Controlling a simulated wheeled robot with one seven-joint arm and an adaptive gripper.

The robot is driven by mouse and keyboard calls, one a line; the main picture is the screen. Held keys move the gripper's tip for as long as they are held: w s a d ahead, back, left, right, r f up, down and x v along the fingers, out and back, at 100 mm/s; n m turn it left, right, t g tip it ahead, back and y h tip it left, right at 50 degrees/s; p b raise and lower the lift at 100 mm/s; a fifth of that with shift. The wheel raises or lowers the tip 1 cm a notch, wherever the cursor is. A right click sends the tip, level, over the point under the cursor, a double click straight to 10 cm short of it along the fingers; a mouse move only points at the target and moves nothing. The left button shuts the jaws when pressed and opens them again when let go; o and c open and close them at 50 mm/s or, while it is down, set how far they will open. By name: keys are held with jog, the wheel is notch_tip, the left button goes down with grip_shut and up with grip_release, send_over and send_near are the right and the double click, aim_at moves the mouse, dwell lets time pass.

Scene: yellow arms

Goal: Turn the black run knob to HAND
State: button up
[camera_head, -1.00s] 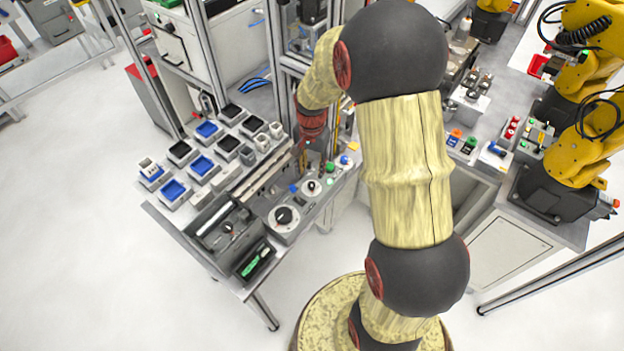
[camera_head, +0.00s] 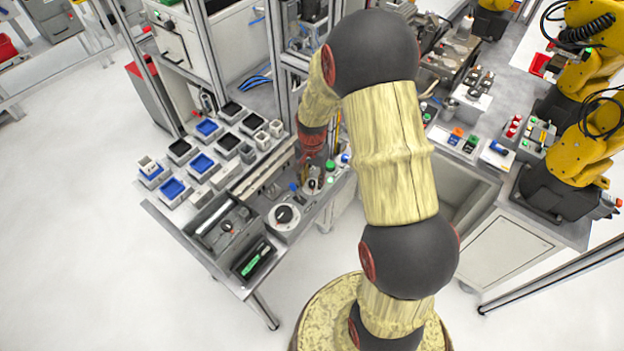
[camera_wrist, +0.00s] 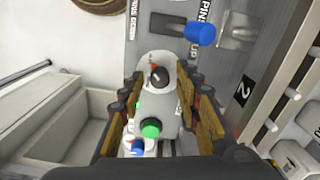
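The black knob (camera_wrist: 158,76), with a red mark at its end, sits on a light rounded plate on the grey panel. In the head view, the small black knob (camera_head: 313,184) is partly covered by my gripper (camera_head: 309,170). In the wrist view my gripper (camera_wrist: 163,78) is open, its two brown-and-black fingers apart. The knob shows between the fingertips with space on both sides. I see no clear contact and cannot tell the height of the tips above it. Lettering around the knob is too small to read.
A green button (camera_wrist: 151,128) and a blue button (camera_wrist: 137,147) lie nearer in the same row. A blue knob (camera_wrist: 200,32) stands by the "PINS UP" label. Trays (camera_head: 172,189) stand left.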

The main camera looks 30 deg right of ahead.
grip_shut()
jog(key=shift+n, duration=0.3)
dwell(0.3)
jog(key=n, duration=0.3)
jog(key=shift+n, duration=0.3)
jog(key=n+p, duration=0.1)
jog(key=n, duration=0.3)
jog(key=shift+n, duration=0.3)
jog(key=n, duration=0.4)
jog(key=shift+n, duration=2.6)
jog(key=shift+o, duration=0.8)
grip_release()
